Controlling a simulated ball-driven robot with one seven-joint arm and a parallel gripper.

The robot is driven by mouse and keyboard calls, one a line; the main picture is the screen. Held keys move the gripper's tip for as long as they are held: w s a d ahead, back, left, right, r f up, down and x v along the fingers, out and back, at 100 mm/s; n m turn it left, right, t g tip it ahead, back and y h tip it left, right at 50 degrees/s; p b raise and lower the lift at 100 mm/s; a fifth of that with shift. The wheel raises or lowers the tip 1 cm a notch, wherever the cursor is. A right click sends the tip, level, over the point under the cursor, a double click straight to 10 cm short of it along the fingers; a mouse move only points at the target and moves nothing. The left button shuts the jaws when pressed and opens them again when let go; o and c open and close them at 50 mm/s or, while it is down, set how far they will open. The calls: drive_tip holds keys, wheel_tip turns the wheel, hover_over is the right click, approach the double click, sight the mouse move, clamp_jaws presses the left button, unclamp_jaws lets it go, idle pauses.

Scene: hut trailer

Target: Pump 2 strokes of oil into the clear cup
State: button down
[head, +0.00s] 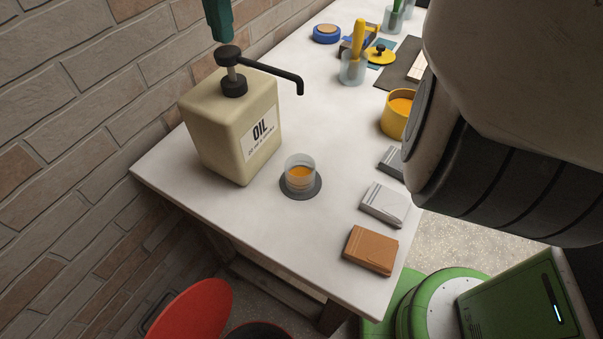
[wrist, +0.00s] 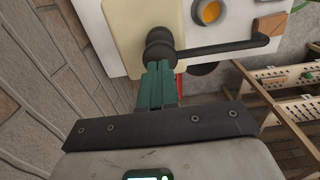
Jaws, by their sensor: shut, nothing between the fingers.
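The cream oil bottle (head: 215,125), labelled OIL, stands upright on the white table. Its black pump head (head: 229,54) is raised, with some stem showing above the collar; it also shows in the wrist view (wrist: 160,45). The spout (head: 285,80) points right, its tip in line above the clear cup (head: 300,172). The cup stands on a dark round mat (head: 313,192) and holds some orange oil; it also shows in the wrist view (wrist: 209,12). My teal gripper (head: 222,36) is shut and empty, just above the pump head; I cannot tell whether they touch.
A brick wall (head: 60,140) runs close along the left. A brown box (head: 371,250), a grey box (head: 385,204) and a yellow pot (head: 397,115) line the right side. A tumbler with a yellow tool (head: 353,68) stands farther back. A red lid (head: 195,310) is below the front edge.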

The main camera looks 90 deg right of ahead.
wheel_tip(320, 180, up, 6)
drive_tip(key=p, duration=0.2)
drive_tip(key=shift+p, duration=0.35)
idle(0.3)
idle(0.6)
